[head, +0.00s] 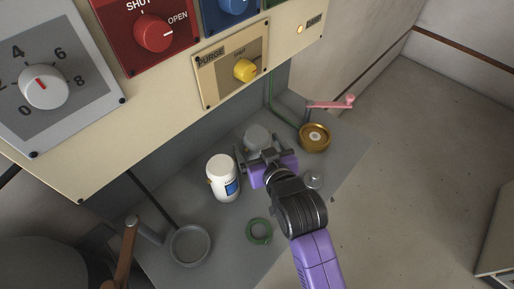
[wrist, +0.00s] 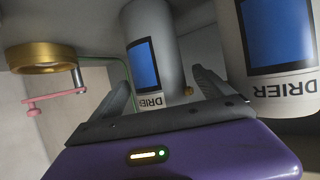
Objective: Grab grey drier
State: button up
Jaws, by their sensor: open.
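The grey drier (head: 257,136) is a grey cylinder on the grey shelf, partly hidden behind my gripper in the head view. In the wrist view the grey drier (wrist: 172,62) shows a blue label with the word DRIER, and it stands ahead between the two fingers. My gripper (head: 259,152) is open, with its fingers pointing at the drier; its fingers also show in the wrist view (wrist: 165,88). I cannot tell whether either finger touches it. A white drier (head: 222,180) with a blue label stands to the left, and at the right in the wrist view (wrist: 285,50).
A brass ring (head: 314,138) with a pink crank handle (head: 332,104) is to the right. A small metal piece (head: 313,179), a green ring (head: 259,231) and a grey round dish (head: 190,245) lie nearer. The control panel (head: 170,105) overhangs the shelf's back.

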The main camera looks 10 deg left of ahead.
jog(key=shift+w+a+f, duration=0.25)
jog(key=shift+w+f, duration=0.05)
jog(key=shift+w, duration=0.25)
jog(key=c, duration=1.9)
jog(key=shift+r, duration=0.1)
grip_shut()
